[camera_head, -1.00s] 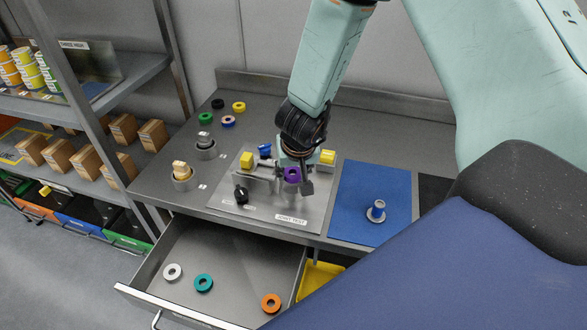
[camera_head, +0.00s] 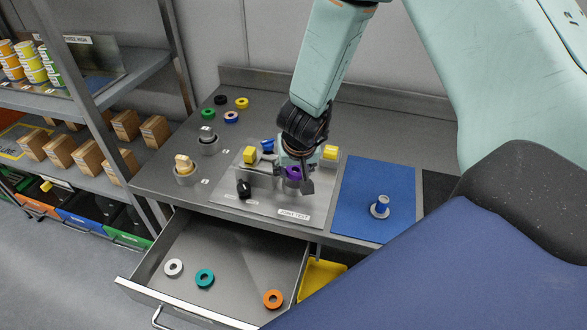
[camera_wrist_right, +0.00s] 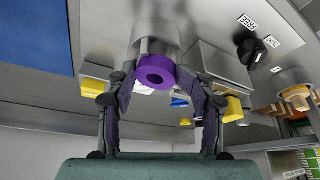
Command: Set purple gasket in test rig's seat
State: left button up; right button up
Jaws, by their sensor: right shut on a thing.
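The purple gasket (camera_head: 293,173) is a thick ring at the test rig (camera_head: 262,199), a metal plate with a label reading JOINT TEST. My right gripper (camera_head: 298,180) points down over the rig and is shut on the gasket. In the right wrist view the gasket (camera_wrist_right: 141,76) shows between the two fingers (camera_wrist_right: 163,100). There it lies against or just in front of the end of a grey metal cylinder (camera_wrist_right: 156,30), apparently the seat. I cannot tell whether they touch. My left gripper is not in view.
Yellow blocks (camera_head: 330,152), a blue part (camera_head: 268,145) and a black knob (camera_head: 243,188) crowd the rig. A blue mat (camera_head: 355,205) with a flanged metal part (camera_head: 380,207) lies to the right. An open drawer (camera_head: 225,250) below holds loose rings. Several rings (camera_head: 208,113) lie at the back left.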

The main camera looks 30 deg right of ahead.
jog(key=shift+o, duration=0.7)
jog(key=shift+s+d+f, duration=0.1)
jog(key=shift+s+f, duration=0.45)
jog(key=shift+f, duration=0.25)
jog(key=shift+s+d+f+b, duration=0.15)
jog(key=shift+d+f+b, duration=0.15)
jog(key=shift+d, duration=0.15)
grip_shut()
jog(key=shift+f, duration=0.1)
jog(key=shift+w+a+f, duration=0.1)
jog(key=shift+w+a, duration=0.1)
jog(key=shift+w, duration=0.1)
jog(key=shift+w+d+r+p, duration=0.15)
jog(key=shift+d+r+p, duration=0.1)
jog(key=shift+p, duration=0.25)
jog(key=o, duration=1.1)
grip_release()
jog(key=shift+w, duration=0.15)
jog(key=shift+c, duration=0.2)
jog(key=shift+o, duration=0.2)
